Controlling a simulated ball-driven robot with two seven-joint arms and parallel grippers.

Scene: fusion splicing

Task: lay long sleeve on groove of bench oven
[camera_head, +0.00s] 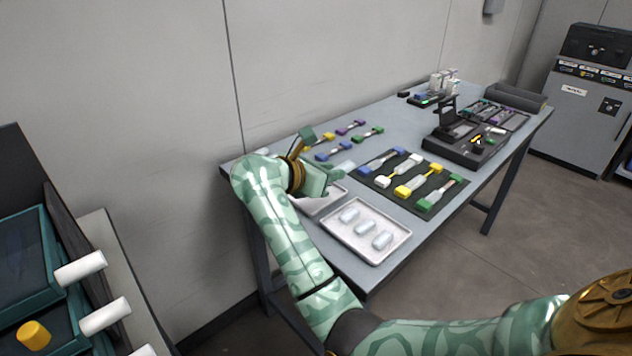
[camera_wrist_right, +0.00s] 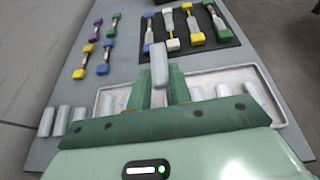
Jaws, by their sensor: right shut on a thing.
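My right gripper (camera_head: 332,174) is above the left part of the bench. In the right wrist view the gripper (camera_wrist_right: 159,88) is shut on a pale translucent sleeve (camera_wrist_right: 159,65), which sticks out past its fingertips. The sleeve's tip also shows in the head view (camera_head: 347,168). A black device with a raised lid (camera_head: 466,147) stands further along the bench, and a smaller device (camera_head: 432,98) stands behind it. I cannot tell which is the bench oven, and no groove can be made out. My left gripper is not in view.
A pale tray (camera_head: 334,237) holds several sleeves at the bench's near edge. A dark mat (camera_head: 447,207) with coloured connector pieces lies beyond the gripper. More coloured pieces (camera_head: 320,155) lie towards the wall.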

